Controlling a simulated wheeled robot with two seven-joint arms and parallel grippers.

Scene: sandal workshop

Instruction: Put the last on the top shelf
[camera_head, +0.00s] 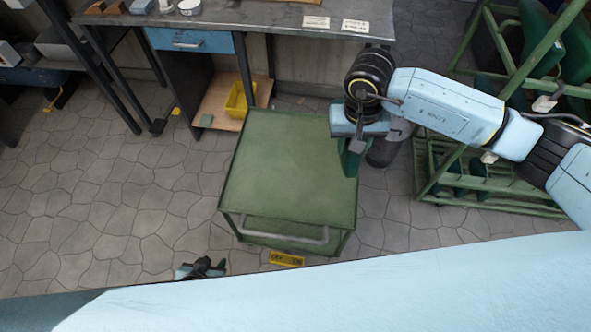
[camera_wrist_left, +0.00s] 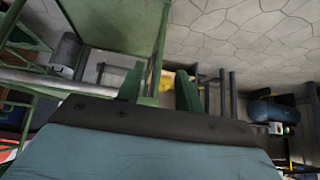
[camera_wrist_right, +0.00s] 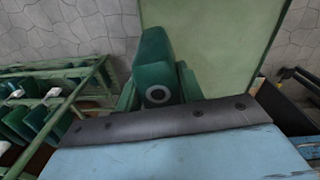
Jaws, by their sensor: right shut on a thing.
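My right gripper (camera_head: 352,148) is shut on a dark green last (camera_head: 351,165), held at the right edge of the green cart in the head view. The last also shows between the fingers in the right wrist view (camera_wrist_right: 155,52), with a round grey-ringed hole facing the camera. A green rack (camera_head: 430,182) stands at the right, partly hidden by my right arm, with several green lasts (camera_head: 541,38) on it. The rack also shows in the right wrist view (camera_wrist_right: 95,75). My left gripper (camera_wrist_left: 158,85) is open and empty, low at the bottom of the head view.
A green cart (camera_head: 285,165) with a grey handle stands in the middle. Behind it is a workbench (camera_head: 250,14) with a blue drawer (camera_head: 190,41) and a yellow bin (camera_head: 238,98) below. The paved floor (camera_head: 110,200) at the left is mostly free.

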